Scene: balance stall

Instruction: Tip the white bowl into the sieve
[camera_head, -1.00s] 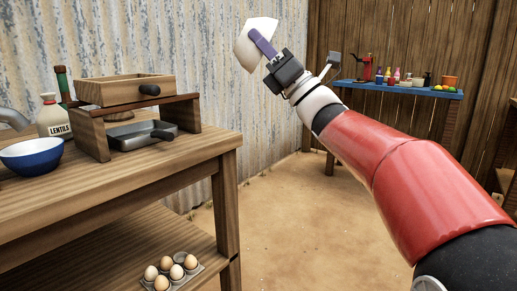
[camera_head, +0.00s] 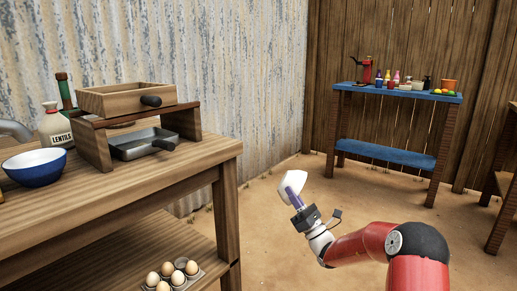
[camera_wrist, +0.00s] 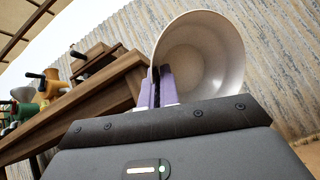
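The white bowl (camera_head: 289,183) is held by its rim between the purple fingers of my gripper (camera_head: 294,197), low over the open floor right of the wooden table. The wrist view shows the bowl (camera_wrist: 210,50) from its open side; its pale inside looks empty. My gripper (camera_wrist: 158,88) is shut on the rim there. The wooden box-shaped sieve (camera_head: 120,101) with a dark handle rests on a wooden stand on the table, well to the left of the bowl. Its inside floor is mostly hidden. A grey metal pan (camera_head: 143,142) sits under the stand.
The wooden table (camera_head: 150,187) has a front right corner between the sieve and my gripper. A lentils bottle (camera_head: 55,128), a green bottle (camera_head: 65,92) and a blue bowl (camera_head: 34,168) stand left. Eggs (camera_head: 173,272) lie below. A blue table (camera_head: 395,93) stands behind.

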